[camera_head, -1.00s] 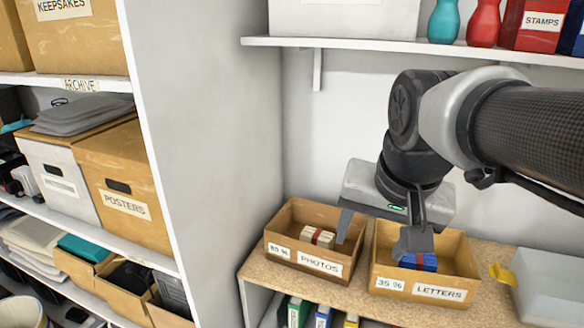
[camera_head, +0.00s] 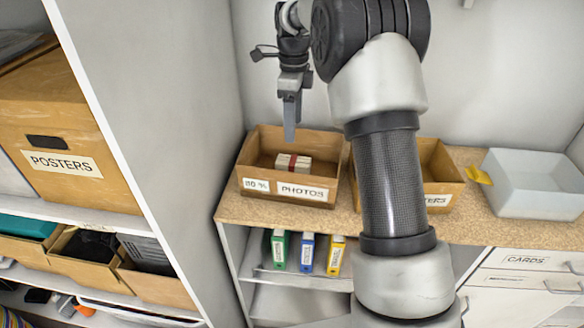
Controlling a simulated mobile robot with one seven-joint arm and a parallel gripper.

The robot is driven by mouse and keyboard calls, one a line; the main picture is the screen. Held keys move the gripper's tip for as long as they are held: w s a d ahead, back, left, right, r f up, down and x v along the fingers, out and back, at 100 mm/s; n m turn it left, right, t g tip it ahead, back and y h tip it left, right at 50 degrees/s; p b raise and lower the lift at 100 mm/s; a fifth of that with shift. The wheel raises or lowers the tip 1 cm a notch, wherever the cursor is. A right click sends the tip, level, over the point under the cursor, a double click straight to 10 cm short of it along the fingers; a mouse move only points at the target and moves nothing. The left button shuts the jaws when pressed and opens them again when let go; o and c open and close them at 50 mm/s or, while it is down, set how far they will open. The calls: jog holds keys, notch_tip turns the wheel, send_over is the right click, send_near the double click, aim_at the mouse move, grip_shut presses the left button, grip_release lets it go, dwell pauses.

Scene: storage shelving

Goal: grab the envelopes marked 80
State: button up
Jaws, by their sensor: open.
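A brown open box labelled PHOTOS (camera_head: 315,205) stands on the cork-like shelf top. Its small tag (camera_head: 257,185) looks like 80 %, but is blurred. A pale bundle with a red band (camera_head: 293,164) lies inside; I cannot read any marking on it. My gripper (camera_head: 290,125) points down above the box's back left part, seen nearly edge-on. It is open and empty, apart from the bundle. The box labelled LETTERS (camera_head: 440,188) is right of it, mostly hidden behind my arm. The blue bundle inside it is out of sight.
A grey-white tray (camera_head: 535,188) stands at the right, with a yellow tag (camera_head: 478,175) beside it. Coloured binders (camera_head: 307,252) stand below the shelf top. A tall white panel (camera_head: 165,130) closes the left side, near the PHOTOS box.

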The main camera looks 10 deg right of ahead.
aim_at(293, 160)
notch_tip(293, 160, down, 16)
dwell(0.6)
jog(key=shift+c, duration=0.5)
jog(key=c, duration=1.1)
